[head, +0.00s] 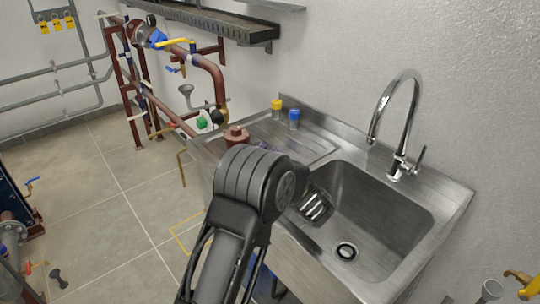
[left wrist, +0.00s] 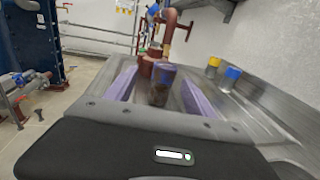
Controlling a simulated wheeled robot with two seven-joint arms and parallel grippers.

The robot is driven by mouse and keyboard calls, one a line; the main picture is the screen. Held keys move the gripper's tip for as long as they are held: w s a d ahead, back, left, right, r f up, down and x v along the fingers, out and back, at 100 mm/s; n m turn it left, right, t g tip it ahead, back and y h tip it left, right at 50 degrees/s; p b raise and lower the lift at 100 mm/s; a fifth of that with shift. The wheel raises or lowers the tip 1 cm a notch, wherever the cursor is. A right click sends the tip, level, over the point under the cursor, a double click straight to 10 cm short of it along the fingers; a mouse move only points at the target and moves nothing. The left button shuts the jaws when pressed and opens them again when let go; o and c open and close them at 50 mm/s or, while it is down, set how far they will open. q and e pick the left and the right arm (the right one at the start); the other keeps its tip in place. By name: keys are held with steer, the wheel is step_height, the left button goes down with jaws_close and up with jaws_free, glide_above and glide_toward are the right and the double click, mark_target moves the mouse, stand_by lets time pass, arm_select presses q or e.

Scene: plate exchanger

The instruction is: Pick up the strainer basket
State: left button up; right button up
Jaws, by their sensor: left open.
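My left gripper (left wrist: 159,76) is open, with one purple finger on each side of the basket. Gaps show between the fingers and the basket, and I cannot tell whether either touches it. In the head view my arm hides the basket and most of the gripper; only a bit of purple shows past the arm. My right gripper is not in view.
A reddish-brown fitting (head: 236,135) stands on the drainboard close by. A yellow-capped piece (head: 277,107) and a blue-capped piece (head: 294,119) stand near the wall. The sink basin (head: 385,225) with a tall faucet (head: 392,120) is to the right. Brown pipework (head: 214,78) rises behind.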

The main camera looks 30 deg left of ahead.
mark_target(256, 144)
arm_select(q)
steer(key=shift+w, duration=0.6)
steer(key=shift+s+r, duration=0.15)
steer(key=shift+s, duration=0.05)
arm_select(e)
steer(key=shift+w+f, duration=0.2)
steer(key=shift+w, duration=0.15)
arm_select(q)
steer(key=shift+x, duration=1.35)
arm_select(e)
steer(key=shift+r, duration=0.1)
arm_select(q)
steer(key=shift+p+x, duration=0.7)
steer(key=shift+x, duration=1.9)
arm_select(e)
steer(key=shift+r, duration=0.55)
